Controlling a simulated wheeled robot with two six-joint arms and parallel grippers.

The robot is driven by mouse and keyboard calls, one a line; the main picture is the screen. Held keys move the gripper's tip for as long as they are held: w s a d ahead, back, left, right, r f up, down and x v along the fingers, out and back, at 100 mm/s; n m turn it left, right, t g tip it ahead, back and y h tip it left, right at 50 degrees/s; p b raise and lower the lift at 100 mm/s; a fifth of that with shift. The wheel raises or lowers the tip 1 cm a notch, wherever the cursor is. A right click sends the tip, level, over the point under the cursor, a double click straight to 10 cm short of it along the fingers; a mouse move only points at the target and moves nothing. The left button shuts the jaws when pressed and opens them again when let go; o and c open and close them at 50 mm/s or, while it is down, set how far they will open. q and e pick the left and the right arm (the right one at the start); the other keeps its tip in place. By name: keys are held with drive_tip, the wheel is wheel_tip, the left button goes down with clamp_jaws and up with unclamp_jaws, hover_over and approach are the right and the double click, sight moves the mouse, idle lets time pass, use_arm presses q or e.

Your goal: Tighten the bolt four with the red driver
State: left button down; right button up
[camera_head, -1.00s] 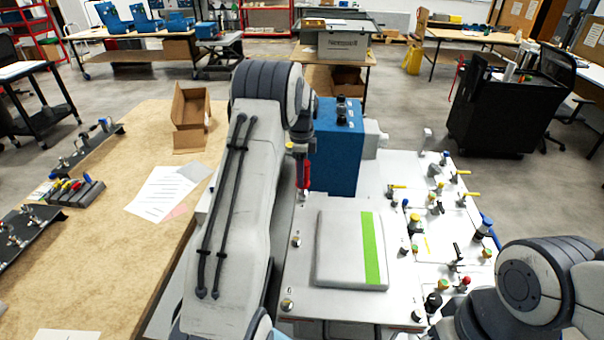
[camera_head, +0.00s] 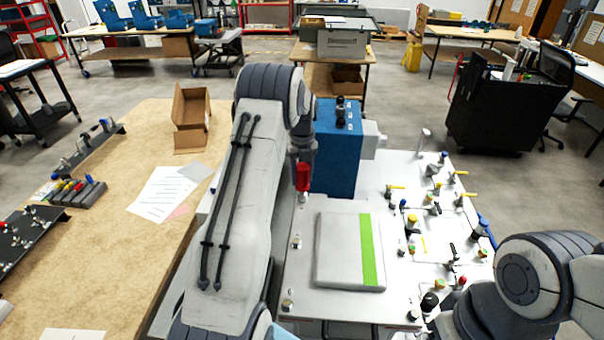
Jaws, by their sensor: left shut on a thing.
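My left gripper (camera_head: 302,168) is shut on the red driver (camera_head: 303,179) and holds it upright, tip down, in front of the blue box. The driver's lower end is at a bolt (camera_head: 304,197) at the far left part of the white panel (camera_head: 303,268). I cannot tell whether the tip is seated in it. Other bolts show along the panel's left edge, one at mid-length (camera_head: 296,243) and one near the front (camera_head: 288,305). No bolt number is readable. My right arm is at the lower right, its gripper out of view.
A blue box (camera_head: 338,150) stands just behind the driver. A grey plate with a green stripe (camera_head: 371,250) lies on the panel. Several valves and knobs (camera_head: 435,205) fill its right side. A wooden table (camera_head: 110,240) with papers, a cardboard box (camera_head: 190,108) and tools is to the left.

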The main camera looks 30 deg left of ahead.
use_arm(q)
drive_tip(key=m, duration=0.4)
drive_tip(key=shift+d, duration=0.1)
drive_tip(key=shift+c, duration=2.3)
unclamp_jaws()
